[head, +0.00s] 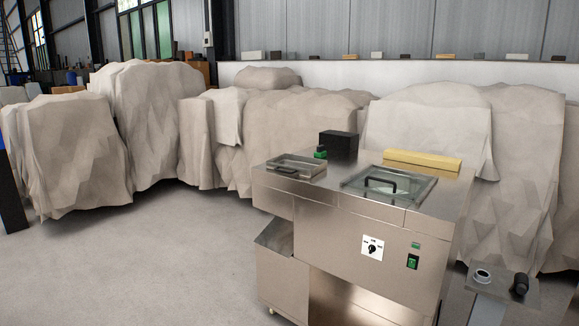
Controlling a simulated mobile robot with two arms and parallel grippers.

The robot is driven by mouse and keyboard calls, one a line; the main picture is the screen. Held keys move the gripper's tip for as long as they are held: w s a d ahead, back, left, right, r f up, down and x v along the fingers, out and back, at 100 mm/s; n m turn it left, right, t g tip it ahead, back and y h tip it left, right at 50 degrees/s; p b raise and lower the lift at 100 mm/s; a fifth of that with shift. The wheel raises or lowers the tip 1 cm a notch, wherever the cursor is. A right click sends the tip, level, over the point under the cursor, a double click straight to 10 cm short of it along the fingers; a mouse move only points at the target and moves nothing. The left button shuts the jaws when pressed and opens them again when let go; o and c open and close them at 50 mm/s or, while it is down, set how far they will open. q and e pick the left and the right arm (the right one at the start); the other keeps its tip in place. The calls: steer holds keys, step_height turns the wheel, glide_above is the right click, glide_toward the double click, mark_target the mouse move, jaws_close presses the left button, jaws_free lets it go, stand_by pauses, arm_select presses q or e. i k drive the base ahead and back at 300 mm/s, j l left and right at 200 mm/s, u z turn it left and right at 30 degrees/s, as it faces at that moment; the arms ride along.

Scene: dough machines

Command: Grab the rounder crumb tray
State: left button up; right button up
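A stainless steel dough machine (345,235) stands right of centre. A shallow metal tray (296,166) with a dark handle at its front sits on the left of its top; it may be the crumb tray, but I cannot tell for sure. A clear lid (415,184) with a black handle covers an opening on the right of the top. An angled metal chute or bin (275,237) juts from the machine's lower left side. Neither of my grippers is in view.
A small grey stand (500,300) with a round cup and a black knob is at the lower right. A black box (338,145) and a yellow block (422,160) sit at the machine's back. Covered machines line the back. Bare floor (150,270) lies at left.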

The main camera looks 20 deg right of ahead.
mark_target(305, 166)
steer(key=i+j+z, duration=0.4)
steer(key=i+j, duration=0.8)
steer(key=i, duration=0.15)
